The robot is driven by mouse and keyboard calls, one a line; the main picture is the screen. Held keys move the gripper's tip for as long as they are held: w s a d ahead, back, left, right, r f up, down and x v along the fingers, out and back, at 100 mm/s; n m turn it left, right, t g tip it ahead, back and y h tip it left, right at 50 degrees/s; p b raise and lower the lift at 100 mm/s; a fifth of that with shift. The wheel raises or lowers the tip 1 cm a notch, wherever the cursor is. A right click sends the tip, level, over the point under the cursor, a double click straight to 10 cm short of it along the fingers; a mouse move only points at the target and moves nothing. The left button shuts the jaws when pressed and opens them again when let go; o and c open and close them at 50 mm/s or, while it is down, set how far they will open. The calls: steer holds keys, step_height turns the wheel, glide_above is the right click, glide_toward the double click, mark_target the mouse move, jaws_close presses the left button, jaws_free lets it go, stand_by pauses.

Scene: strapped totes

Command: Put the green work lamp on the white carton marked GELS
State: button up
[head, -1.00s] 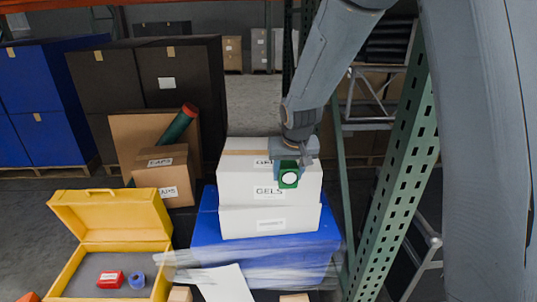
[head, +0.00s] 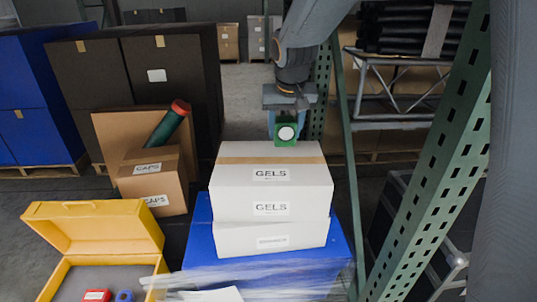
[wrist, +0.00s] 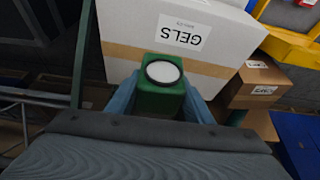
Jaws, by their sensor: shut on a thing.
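The green work lamp (head: 286,132), with a round white lens, is held between the blue fingers of my gripper (head: 286,122). The wrist view shows the lamp (wrist: 160,97) upright between both fingers of my gripper (wrist: 158,100). The white carton marked GELS (head: 255,194) has brown tape and a label on its top. In the head view the lamp overlaps the carton's far top edge. In the wrist view the carton (wrist: 130,48) lies just beyond the lamp. I cannot tell whether the lamp's base touches it.
The GELS carton rests on another white carton (head: 235,243) over a blue box (head: 200,240) with clear wrap. Brown CAPS cartons (head: 165,180) and an open yellow case (head: 140,222) stand at left. A green perforated rack post (head: 430,160) rises at right.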

steer(key=f, duration=0.6)
steer(key=shift+w+a+f, duration=0.1)
steer(key=shift+a+f, duration=0.1)
steer(key=shift+f, duration=1.75)
steer(key=shift+f, duration=0.2)
steer(key=o, duration=1.2)
steer(key=shift+r, duration=0.1)
